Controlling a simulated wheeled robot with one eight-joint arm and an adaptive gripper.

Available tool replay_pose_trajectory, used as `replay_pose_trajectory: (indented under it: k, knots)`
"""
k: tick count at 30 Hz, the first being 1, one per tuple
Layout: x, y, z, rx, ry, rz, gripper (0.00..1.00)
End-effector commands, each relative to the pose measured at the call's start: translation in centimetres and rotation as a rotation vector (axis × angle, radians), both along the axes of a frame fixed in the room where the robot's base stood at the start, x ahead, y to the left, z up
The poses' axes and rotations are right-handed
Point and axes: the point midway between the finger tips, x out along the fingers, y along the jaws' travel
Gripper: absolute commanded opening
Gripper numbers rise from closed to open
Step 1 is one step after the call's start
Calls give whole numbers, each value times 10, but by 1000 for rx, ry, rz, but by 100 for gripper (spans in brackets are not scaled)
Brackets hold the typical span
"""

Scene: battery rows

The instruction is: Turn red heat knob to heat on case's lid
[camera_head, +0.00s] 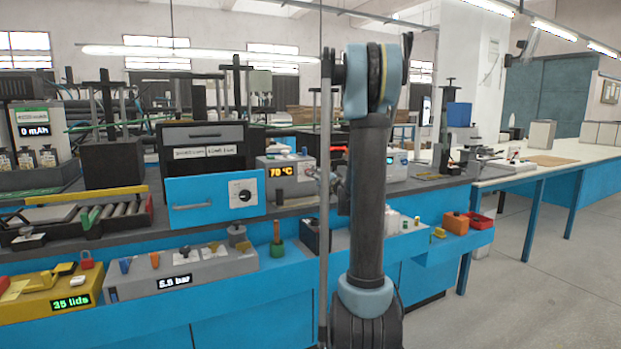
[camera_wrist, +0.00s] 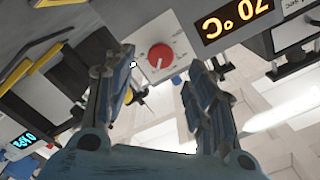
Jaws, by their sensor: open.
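The red heat knob (camera_wrist: 160,57) shows in the wrist view on a pale panel with small marks around it. My gripper (camera_wrist: 161,61) is open, one finger on each side of the knob in the picture. I cannot tell whether the fingertips touch it. Beside the knob is an orange-lit display (camera_wrist: 235,20), seen upside down. In the head view the grey heater box (camera_head: 270,188) carries a display (camera_head: 281,172) that reads 70 °C. There the knob and my gripper are not visible, and my arm stands in front of the area right of the display.
Open floor (camera_head: 540,260) lies at the right.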

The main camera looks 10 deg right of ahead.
Motion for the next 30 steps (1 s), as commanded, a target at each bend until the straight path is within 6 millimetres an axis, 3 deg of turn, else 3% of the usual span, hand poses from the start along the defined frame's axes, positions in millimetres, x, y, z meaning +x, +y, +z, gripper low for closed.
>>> replay_pose_trajectory:
  k: [6,12,25,30]
  knots:
    - [35,13,0,0,0,3,51]
    - [56,19,0,0,0,1,51]
    - [63,20,0,0,0,0,51]
    - [63,19,0,0,0,-1,12]
